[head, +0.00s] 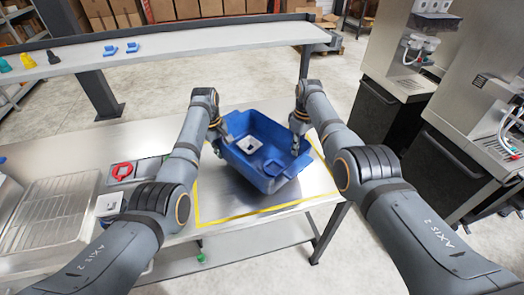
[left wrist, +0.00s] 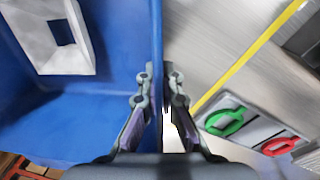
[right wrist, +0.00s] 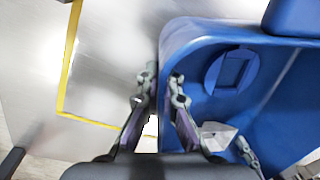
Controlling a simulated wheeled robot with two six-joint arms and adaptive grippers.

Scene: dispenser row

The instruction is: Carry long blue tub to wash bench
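The long blue tub (head: 270,183) is over the steel bench (head: 232,206) area outlined in yellow, turned at an angle and looking tilted. Inside it lies a white block with a dark square (head: 249,146), also large in the left wrist view (left wrist: 62,38). My left gripper (head: 219,146) has its fingers on either side of the tub's left wall, closed on it. My right gripper (head: 298,138) likewise pinches the wall at the other end, as the right wrist view (right wrist: 161,92) shows. I cannot tell whether the tub's underside touches the bench.
A wire rack (head: 58,208) and a red-handled item (head: 122,171) are on the bench to the left. A raised shelf (head: 190,49) runs behind with small blue parts. Dispenser machines (head: 410,60) stand at the right, across open floor.

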